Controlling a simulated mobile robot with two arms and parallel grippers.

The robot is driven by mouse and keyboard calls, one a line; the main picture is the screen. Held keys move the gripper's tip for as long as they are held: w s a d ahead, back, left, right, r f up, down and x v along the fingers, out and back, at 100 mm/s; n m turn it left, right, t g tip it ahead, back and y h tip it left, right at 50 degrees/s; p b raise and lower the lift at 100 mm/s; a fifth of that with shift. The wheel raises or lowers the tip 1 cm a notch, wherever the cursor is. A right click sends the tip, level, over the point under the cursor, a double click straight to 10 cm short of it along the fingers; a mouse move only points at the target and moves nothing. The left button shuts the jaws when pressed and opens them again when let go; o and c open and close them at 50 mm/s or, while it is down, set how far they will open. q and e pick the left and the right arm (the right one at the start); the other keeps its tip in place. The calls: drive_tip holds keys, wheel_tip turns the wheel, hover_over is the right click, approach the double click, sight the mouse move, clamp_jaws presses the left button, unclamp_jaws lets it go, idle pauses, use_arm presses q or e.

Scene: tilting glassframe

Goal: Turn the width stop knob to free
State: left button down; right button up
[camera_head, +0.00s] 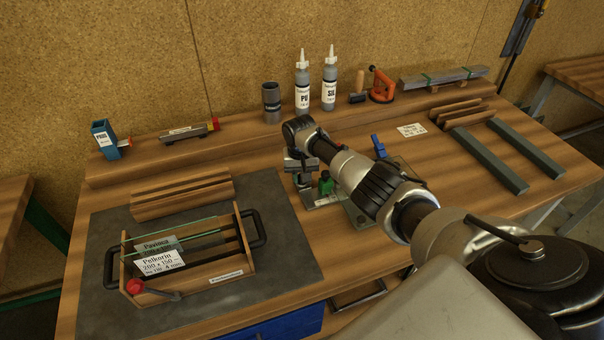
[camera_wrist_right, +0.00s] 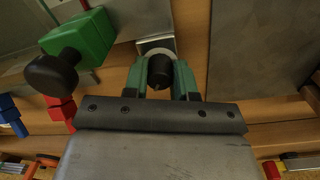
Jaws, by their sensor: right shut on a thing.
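My right gripper (camera_wrist_right: 160,66) reaches down over the fixture on the bench. In the right wrist view its green fingers are shut around a dark round knob (camera_wrist_right: 159,71) with a small pointed tip. Which way the knob is set cannot be told. Beside it, to the left, a green block (camera_wrist_right: 88,38) carries another black knob (camera_wrist_right: 50,77), apart from the fingers. In the head view the right gripper (camera_head: 301,176) is partly hidden by my own arm, next to the green block (camera_head: 326,183). The held knob is hidden there. My left gripper is not in view.
A wooden carrier (camera_head: 190,274) with labelled glass and a red-knobbed tool (camera_head: 136,287) stands on the grey mat at left. A blue upright part (camera_head: 378,146) stands right of the gripper. Two bottles (camera_head: 329,85) and a dark cylinder (camera_head: 271,102) line the back ledge.

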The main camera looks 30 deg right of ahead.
drive_tip(key=n, duration=0.6)
drive_tip(key=shift+n+p, duration=0.3)
idle(0.4)
drive_tip(key=o, duration=0.9)
drive_tip(key=r, duration=1.1)
drive_tip(key=shift+a, duration=0.2)
drive_tip(key=shift+f, duration=0.1)
